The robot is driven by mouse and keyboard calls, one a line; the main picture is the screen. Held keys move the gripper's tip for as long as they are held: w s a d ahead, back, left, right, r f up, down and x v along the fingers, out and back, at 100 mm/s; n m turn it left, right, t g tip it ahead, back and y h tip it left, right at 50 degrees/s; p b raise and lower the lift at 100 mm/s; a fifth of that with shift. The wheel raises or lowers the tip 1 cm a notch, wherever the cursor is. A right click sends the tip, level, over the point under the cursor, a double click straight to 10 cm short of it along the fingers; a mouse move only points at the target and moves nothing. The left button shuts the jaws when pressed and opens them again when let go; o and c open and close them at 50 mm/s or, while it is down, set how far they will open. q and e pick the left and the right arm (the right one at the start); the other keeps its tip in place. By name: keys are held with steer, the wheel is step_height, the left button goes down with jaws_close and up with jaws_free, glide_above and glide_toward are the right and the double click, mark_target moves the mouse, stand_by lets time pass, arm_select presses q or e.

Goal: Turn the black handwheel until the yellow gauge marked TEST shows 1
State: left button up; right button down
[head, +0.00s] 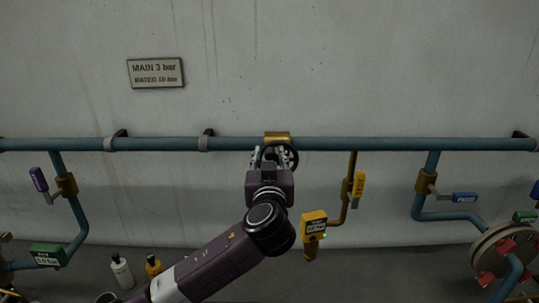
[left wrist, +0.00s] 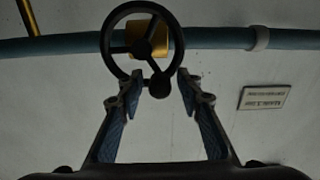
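The black handwheel (head: 284,154) sits on a brass valve body (head: 277,136) on the blue pipe, partly hidden behind my left gripper (head: 270,160). In the left wrist view the handwheel (left wrist: 141,42) shows its rim, spokes and a round knob (left wrist: 159,85). My left gripper (left wrist: 159,76) is open, its two fingers apart on either side of the knob, with gaps visible. The yellow gauge (head: 313,222) hangs right of my left arm with a small green light; its digits are too small to read surely. My right gripper is not in view.
A yellow-handled valve (head: 358,190) stands above the gauge, and a blue-handled valve (head: 462,197) is farther right. A purple-handled valve (head: 39,179) and a green gauge (head: 48,255) are at left. Bottles (head: 121,271) stand low at left. A wall sign (head: 156,73) reads MAIN 3 bar.

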arm_select(q)
jaws_close()
